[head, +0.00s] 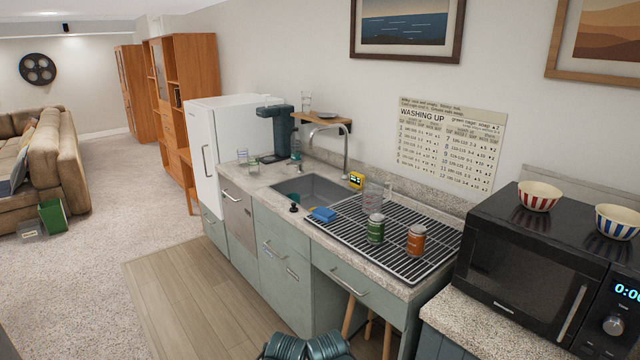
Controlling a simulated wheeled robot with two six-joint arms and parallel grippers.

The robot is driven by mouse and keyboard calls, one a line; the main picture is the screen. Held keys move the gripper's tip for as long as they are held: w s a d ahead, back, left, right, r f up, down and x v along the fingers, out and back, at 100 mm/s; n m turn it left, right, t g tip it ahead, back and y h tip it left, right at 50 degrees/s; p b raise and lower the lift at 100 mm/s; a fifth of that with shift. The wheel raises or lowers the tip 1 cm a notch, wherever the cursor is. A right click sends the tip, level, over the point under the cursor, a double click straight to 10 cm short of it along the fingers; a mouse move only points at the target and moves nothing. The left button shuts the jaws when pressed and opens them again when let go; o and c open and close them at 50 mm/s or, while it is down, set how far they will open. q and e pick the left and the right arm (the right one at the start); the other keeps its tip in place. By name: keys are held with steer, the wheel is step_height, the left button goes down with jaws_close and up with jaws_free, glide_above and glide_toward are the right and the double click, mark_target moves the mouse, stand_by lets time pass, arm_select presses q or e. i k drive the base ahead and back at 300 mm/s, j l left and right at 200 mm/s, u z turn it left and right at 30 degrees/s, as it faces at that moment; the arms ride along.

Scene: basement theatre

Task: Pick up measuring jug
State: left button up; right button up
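A clear jug-like vessel with faint markings (373,195), which looks like the measuring jug, stands on the black drying rack (345,230) right of the sink. A green can (376,230) stands just in front of it and hides its lower part. An orange can (416,240) stands to the right, nearer the front. Dark teal parts at the bottom edge look like my own arm links. Neither gripper's fingers show.
The sink (308,188) with its tall tap lies left of the rack. A blue sponge (322,215) lies at the counter's front edge. The black microwave (530,268) with two striped bowls bounds the right. The wood floor in front is clear.

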mark_target(373, 187)
steer(key=i, duration=1.7)
